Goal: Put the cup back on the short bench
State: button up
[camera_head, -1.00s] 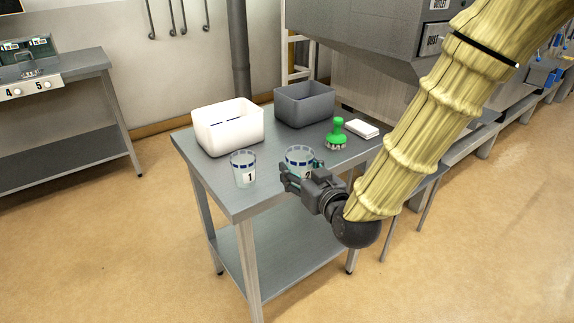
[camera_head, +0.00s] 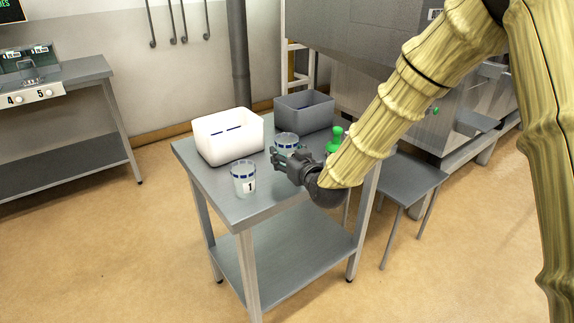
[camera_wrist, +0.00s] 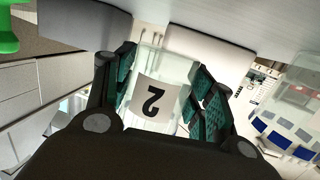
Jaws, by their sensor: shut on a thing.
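In the head view the same cup (camera_head: 286,141) shows just beyond my gripper (camera_head: 284,160), over the grey steel bench (camera_head: 262,205). My gripper is shut on it. I cannot tell whether its base touches the benchtop. A second clear cup, marked 1 (camera_head: 243,179), stands upright at the bench's near left; it is also at the right of the wrist view (camera_wrist: 292,110).
A white bin (camera_head: 228,140) and a grey bin (camera_head: 304,112) stand along the bench's back. A low steel stand (camera_head: 412,178) is to the right. Another steel bench (camera_head: 60,160) is at far left.

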jog(key=shift+f, duration=1.8)
jog(key=shift+f, duration=0.15)
jog(key=o, duration=1.2)
